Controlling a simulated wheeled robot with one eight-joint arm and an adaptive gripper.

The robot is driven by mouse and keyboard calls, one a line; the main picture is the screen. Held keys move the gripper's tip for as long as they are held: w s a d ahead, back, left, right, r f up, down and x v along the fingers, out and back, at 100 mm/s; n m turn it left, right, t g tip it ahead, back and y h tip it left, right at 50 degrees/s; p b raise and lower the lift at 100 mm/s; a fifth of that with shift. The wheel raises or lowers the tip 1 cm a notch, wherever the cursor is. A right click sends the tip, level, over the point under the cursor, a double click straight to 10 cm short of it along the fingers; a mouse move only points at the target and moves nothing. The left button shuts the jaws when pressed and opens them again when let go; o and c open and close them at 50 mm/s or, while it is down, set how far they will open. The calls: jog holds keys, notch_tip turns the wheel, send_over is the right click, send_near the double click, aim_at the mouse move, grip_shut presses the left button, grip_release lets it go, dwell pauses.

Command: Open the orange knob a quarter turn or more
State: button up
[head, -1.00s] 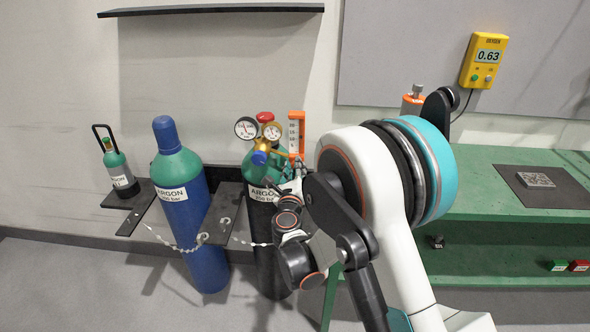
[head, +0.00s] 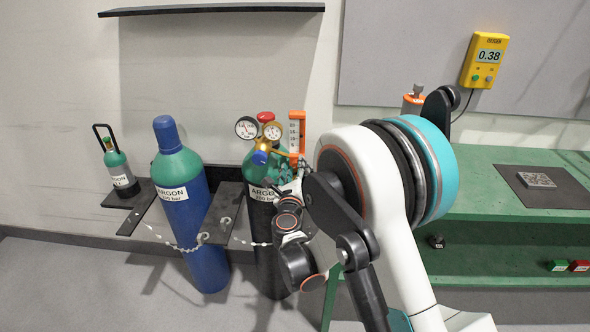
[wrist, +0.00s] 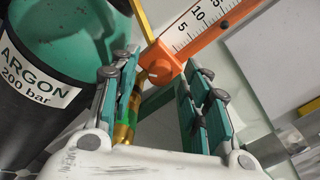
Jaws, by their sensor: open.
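The orange knob (wrist: 158,68) shows in the wrist view at the lower end of the orange flow meter (wrist: 195,32), which has a white scale. In the head view the flow meter (head: 297,131) stands upright beside the gauges, and I cannot make out the knob clearly there. My gripper (wrist: 158,88) is open, with one finger pad left and one right of the knob in the picture. Nothing is held. I cannot tell whether either pad touches the knob. In the head view my gripper (head: 291,186) is small and partly hidden by my arm.
A brass regulator with round gauges (head: 246,128) sits on the green-topped argon cylinder (head: 262,205). A blue argon cylinder (head: 182,215) stands left of it, chained. A green workbench (head: 480,185) is at right. A yellow oxygen meter (head: 484,62) reads 0.38.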

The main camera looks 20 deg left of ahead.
jog(key=v, duration=0.7)
dwell(0.3)
